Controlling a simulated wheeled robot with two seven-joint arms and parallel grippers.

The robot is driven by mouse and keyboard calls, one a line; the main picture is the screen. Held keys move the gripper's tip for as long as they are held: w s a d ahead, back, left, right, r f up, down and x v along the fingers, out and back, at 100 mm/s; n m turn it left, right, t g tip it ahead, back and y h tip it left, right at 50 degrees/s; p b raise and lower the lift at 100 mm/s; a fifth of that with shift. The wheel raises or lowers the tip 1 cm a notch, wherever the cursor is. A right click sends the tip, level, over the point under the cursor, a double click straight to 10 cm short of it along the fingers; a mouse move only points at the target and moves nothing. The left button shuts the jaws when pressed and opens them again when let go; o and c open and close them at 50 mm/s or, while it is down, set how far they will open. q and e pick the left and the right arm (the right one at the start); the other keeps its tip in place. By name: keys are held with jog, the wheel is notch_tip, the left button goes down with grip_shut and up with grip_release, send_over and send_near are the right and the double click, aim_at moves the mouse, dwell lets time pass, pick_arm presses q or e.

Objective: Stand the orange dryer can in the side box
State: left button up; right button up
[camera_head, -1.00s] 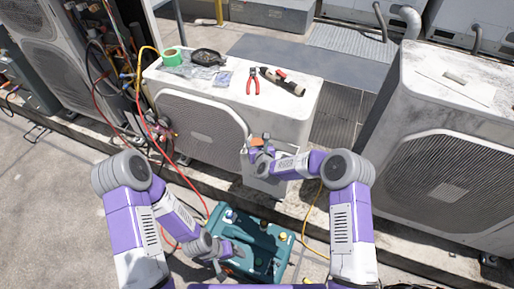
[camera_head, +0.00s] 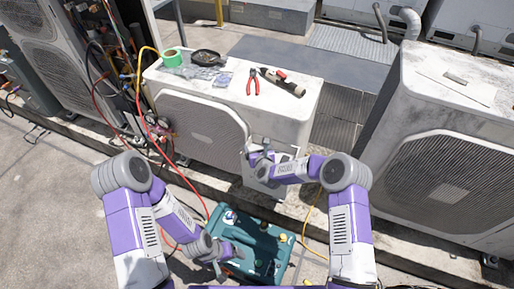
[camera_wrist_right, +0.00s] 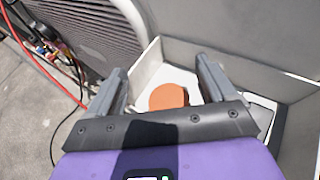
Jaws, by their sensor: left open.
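The orange dryer can (camera_wrist_right: 168,97) shows as a round orange end inside the white-walled side box (camera_wrist_right: 149,62) in the right wrist view. My right gripper (camera_wrist_right: 162,68) is open, with a finger on either side of the can and a visible gap to each. Whether the can touches the box floor is hard to tell. In the head view the side box (camera_head: 298,152) is on the front of the middle condenser, mostly behind my right gripper (camera_head: 254,150), and the can is hidden. My left gripper (camera_head: 232,251) is open, low by the teal case.
The teal case (camera_head: 262,240) sits on the ground below. On the middle condenser's top (camera_head: 300,108) lie red pliers (camera_head: 253,82), a dark tool (camera_head: 282,82), green tape (camera_head: 172,58) and a black tray (camera_head: 207,57). Red and yellow hoses hang at left. Another condenser (camera_head: 440,140) stands right.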

jog(key=shift+r, duration=0.5)
jog(key=p+v, duration=0.3)
jog(key=v, duration=0.8)
jog(key=s+d+f+n+g, duration=0.2)
jog(key=s+f+n+g, duration=0.2)
jog(key=s+n, duration=0.6)
jog(key=s+d+f+n+g, duration=0.3)
jog(key=s+f+n+g, duration=0.1)
jog(key=s+n, duration=0.6)
jog(key=s+d+f+n+g+y, duration=0.1)
jog(key=s+f+n+g, duration=0.3)
jog(key=s+n, duration=0.6)
jog(key=shift+d+f+n+g, duration=0.4)
jog(key=shift+d+f, duration=0.3)
jog(key=shift+p, duration=0.3)
